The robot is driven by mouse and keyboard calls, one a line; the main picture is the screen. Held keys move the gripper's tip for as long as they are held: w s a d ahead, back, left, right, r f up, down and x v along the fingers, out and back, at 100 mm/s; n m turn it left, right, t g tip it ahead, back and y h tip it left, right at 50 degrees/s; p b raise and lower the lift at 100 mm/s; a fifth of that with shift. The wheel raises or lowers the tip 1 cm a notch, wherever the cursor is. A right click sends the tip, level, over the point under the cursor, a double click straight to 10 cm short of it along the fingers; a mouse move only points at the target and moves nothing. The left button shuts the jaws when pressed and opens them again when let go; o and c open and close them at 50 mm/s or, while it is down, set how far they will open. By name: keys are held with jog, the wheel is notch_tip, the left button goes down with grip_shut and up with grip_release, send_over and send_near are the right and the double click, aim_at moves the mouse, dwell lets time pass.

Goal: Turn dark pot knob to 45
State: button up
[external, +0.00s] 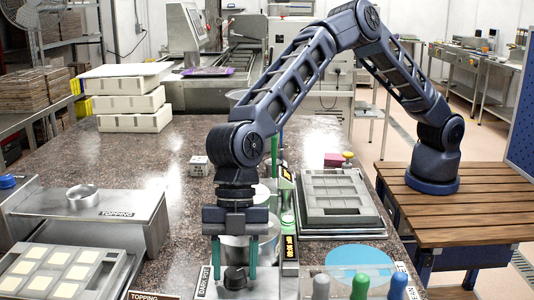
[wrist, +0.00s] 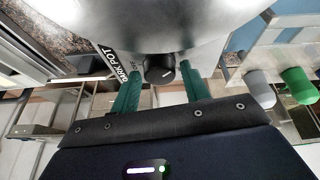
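The dark pot knob (external: 235,278) is a round black knob at the front of a metal pot (external: 238,241), beside a "DARK POT" label (external: 204,281). In the wrist view the knob (wrist: 159,69) carries a short white mark, and the label (wrist: 121,66) stands to its left. Numbers on a scale are too small to read. My gripper (external: 235,264) points down just above the knob, its green fingers spread. In the wrist view my gripper (wrist: 162,68) is open, with a fingertip on each side of the knob and a gap visible at both sides.
Grey, green and blue-capped bottles (external: 360,285) stand close to the right. A grey mould tray (external: 338,196) lies behind them. The dark counter (external: 140,170) behind is mostly clear.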

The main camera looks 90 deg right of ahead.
jog(key=c, duration=0.6)
jog(key=shift+c, duration=0.2)
jog(key=shift+m, duration=0.3)
jog(key=m+t, duration=0.1)
jog(key=m, duration=0.3)
jog(key=m+t, duration=0.1)
jog(key=m, duration=0.1)
jog(key=shift+s+a+t+h, duration=0.15)
jog(key=shift+s+t+h, duration=0.15)
jog(key=shift+h, duration=0.1)
jog(key=m+t+h, duration=0.1)
jog(key=m, duration=0.3)
jog(key=shift+s+a, duration=0.1)
jog(key=shift+m+t+h, duration=0.3)
jog(key=shift+m+h, duration=0.2)
jog(key=shift+m, duration=0.9)
jog(key=o, duration=1)
